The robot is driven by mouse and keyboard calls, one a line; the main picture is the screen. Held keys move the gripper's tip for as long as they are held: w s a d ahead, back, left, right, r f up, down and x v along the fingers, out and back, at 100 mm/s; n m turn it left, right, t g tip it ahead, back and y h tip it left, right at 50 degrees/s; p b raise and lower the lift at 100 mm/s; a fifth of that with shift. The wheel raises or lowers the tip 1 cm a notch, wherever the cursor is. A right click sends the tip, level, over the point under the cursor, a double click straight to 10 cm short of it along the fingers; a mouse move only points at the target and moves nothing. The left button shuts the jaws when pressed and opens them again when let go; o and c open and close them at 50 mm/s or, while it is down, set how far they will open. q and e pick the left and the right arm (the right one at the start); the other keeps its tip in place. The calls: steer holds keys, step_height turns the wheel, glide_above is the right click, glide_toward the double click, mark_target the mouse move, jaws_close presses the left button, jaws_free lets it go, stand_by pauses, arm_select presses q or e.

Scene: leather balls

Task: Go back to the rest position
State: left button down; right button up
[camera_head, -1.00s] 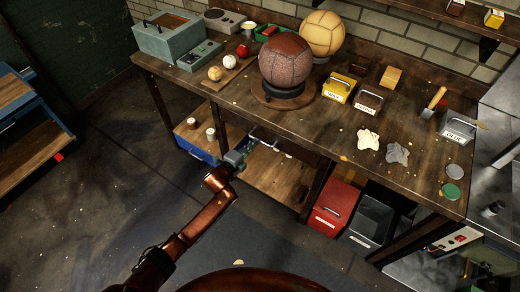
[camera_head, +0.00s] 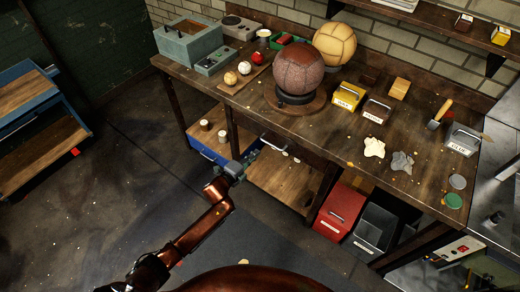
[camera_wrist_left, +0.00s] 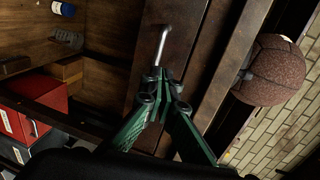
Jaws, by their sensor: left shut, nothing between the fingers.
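My left gripper (camera_head: 251,155) is shut and empty. It is in front of the workbench, close to the metal drawer handle (camera_head: 273,144) under the bench top. In the left wrist view the green fingers (camera_wrist_left: 163,76) are together, with their tips near the lower end of the handle (camera_wrist_left: 160,45). I cannot tell whether they touch it. My left arm reaches in from the bottom of the head view. My right gripper is not in view.
The workbench (camera_head: 330,130) carries a brown leather ball (camera_head: 299,72) on a stand, a tan ball (camera_head: 334,45), small bins and tools. A red bin (camera_head: 339,212) and a dark bin (camera_head: 376,228) stand below. A blue cart (camera_head: 35,92) is at left. Floor between is clear.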

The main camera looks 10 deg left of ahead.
arm_select(q)
steer(key=f+p+v, duration=0.1)
steer(key=v, duration=0.5)
steer(key=shift+s+r, duration=0.35)
steer(key=shift+r, duration=0.05)
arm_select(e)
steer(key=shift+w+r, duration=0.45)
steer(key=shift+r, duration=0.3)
arm_select(q)
steer(key=shift+a, duration=0.15)
